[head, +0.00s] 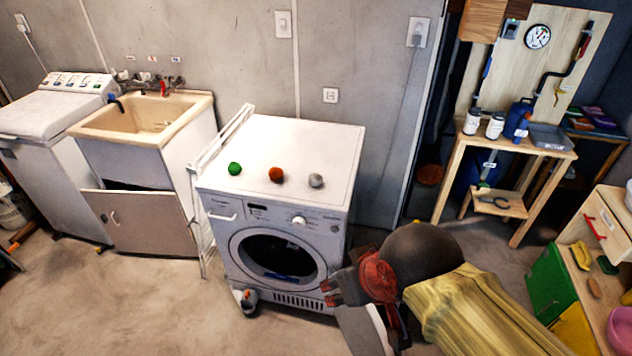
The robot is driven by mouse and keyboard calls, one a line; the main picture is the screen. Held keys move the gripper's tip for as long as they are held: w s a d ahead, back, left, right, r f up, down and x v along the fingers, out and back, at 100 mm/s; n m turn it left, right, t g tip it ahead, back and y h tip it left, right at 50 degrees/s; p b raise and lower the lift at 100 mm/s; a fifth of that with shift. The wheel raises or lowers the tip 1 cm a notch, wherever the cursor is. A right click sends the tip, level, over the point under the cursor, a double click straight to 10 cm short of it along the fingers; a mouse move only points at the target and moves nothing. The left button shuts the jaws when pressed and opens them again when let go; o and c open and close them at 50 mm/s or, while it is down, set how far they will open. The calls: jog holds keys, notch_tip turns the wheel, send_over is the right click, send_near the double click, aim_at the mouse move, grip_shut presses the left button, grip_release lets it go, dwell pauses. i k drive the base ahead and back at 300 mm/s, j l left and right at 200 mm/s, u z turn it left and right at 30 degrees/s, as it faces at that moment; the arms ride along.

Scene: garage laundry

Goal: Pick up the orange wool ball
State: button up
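The orange wool ball (276,174) sits on top of the white washing machine (291,146), near its front edge. A green ball (235,168) is to its left and a grey ball (316,180) to its right, with gaps between them. My gripper (345,287) is in front of the machine's lower right side, lower than its top and well apart from the balls. Its fingers are seen at an angle, and I cannot tell whether they are open or shut. No ball shows in it.
A white rack (207,195) stands against the machine's left side, beside a sink (141,122). A wooden workbench (515,147) is at the right, and a wooden cabinet (582,275) with coloured fronts is at the lower right. The machine top behind the balls is clear.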

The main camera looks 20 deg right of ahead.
aim_at(275, 172)
jog(key=k+l, duration=0.1)
jog(key=l, duration=0.3)
jog(key=k+l+u, duration=0.15)
jog(key=l, duration=0.25)
jog(key=k+l, duration=0.15)
jog(key=l, duration=0.25)
jog(key=k+l+u, duration=0.1)
jog(key=l, duration=0.3)
jog(key=k+l+u, duration=0.1)
jog(key=l, duration=0.25)
jog(key=j, duration=0.35)
jog(key=k+j, duration=0.15)
jog(key=j, duration=0.2)
jog(key=i+j, duration=0.2)
jog(key=j, duration=0.15)
jog(key=i+j+z, duration=0.1)
jog(key=j, duration=0.25)
jog(key=i+j, duration=0.25)
jog(key=i+j+z, duration=0.15)
jog(key=j, duration=0.3)
jog(key=i+j, duration=0.15)
jog(key=j, duration=0.25)
jog(key=i+j+z, duration=0.1)
jog(key=j, duration=0.25)
jog(key=i+j+z, duration=0.1)
jog(key=i+j, duration=0.9)
jog(key=i, duration=0.1)
